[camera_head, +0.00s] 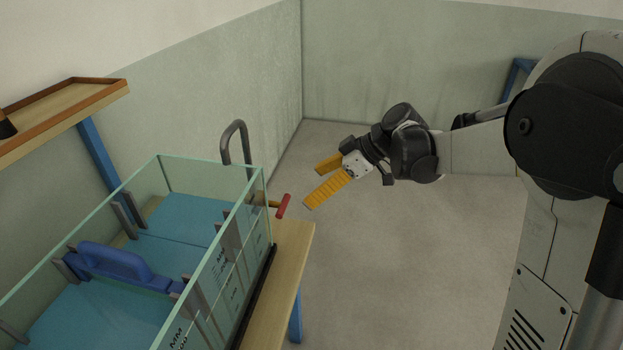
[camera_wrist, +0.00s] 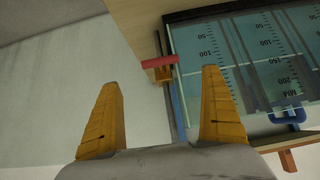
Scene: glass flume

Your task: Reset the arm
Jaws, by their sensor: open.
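My gripper (camera_head: 312,184) has two orange-yellow ribbed fingers and is open and empty. In the head view it hangs in the air to the right of the glass flume (camera_head: 212,262), apart from it, near a red-handled valve (camera_head: 284,206) at the flume's end. In the wrist view my gripper (camera_wrist: 163,88) shows its two fingers wide apart, with the red valve handle (camera_wrist: 147,63) beyond and between them. The arm reaches in from the right of the head view.
The flume holds blue water and a blue weir piece (camera_head: 115,262) between grey slots. It stands on a wooden bench (camera_head: 293,243). A grey bent pipe (camera_head: 236,131) rises behind it. A wooden shelf (camera_head: 60,112) is at left. The floor right of the bench is clear.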

